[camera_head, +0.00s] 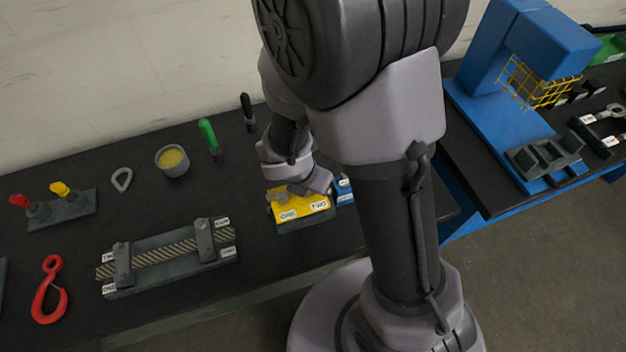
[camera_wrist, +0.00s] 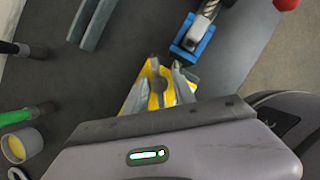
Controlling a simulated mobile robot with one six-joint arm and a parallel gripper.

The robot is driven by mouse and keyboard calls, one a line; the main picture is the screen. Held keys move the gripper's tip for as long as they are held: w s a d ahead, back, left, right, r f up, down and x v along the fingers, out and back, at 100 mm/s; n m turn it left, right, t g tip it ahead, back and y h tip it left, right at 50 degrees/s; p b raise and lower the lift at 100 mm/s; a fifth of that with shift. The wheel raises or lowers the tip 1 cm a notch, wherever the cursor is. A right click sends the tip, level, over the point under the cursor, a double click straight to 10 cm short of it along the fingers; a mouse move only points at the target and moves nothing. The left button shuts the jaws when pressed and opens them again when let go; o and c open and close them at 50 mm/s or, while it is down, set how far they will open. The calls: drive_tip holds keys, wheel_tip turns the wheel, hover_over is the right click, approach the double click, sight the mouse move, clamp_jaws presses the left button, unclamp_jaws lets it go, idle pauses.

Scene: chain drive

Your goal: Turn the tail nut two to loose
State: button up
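A yellow block (camera_head: 303,206) with labels ONE and TWO on its front stands on the dark bench, just under my gripper (camera_head: 303,182). In the wrist view the yellow block (camera_wrist: 155,71) is between and below the two grey fingers of my gripper (camera_wrist: 160,82). The fingers stand apart, with a grey round-ended part of the block between them; I see no clear grip on it. A rope fixture (camera_head: 170,262) with two upright clamps and small labels, one reading TWO, lies to the left. I cannot tell which part is the tail nut two.
A blue block (camera_head: 344,190) is right beside the yellow one; a blue press (camera_head: 500,95) stands on the right bench. A red hook (camera_head: 48,292), a cup (camera_head: 172,161), a shackle-like ring (camera_head: 121,180) and a green-handled tool (camera_head: 208,135) lie leftward. Bench between them is clear.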

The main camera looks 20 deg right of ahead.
drive_tip(key=shift+r, duration=0.15)
drive_tip(key=p+v, duration=1)
drive_tip(key=v, duration=0.7)
drive_tip(key=shift+s+p, duration=0.15)
drive_tip(key=shift+p, duration=0.15)
drive_tip(key=s+d+f+m+y+b, duration=0.2)
drive_tip(key=s+d+m+b, duration=0.15)
drive_tip(key=m+b, duration=1.05)
drive_tip(key=s+a+m+t+y+b, duration=0.1)
drive_tip(key=m+b, duration=0.1)
drive_tip(key=m, duration=0.3)
drive_tip(key=s+a+r+m+t+y+b, duration=0.1)
drive_tip(key=s+m, duration=0.1)
drive_tip(key=m, duration=0.4)
drive_tip(key=s+a+m+t+y+b, duration=0.1)
drive_tip(key=m+b, duration=0.1)
drive_tip(key=m, duration=0.3)
drive_tip(key=shift+s+r+m+b, duration=0.3)
drive_tip(key=shift+s+r+m, duration=0.05)
drive_tip(key=shift+r+m, duration=0.05)
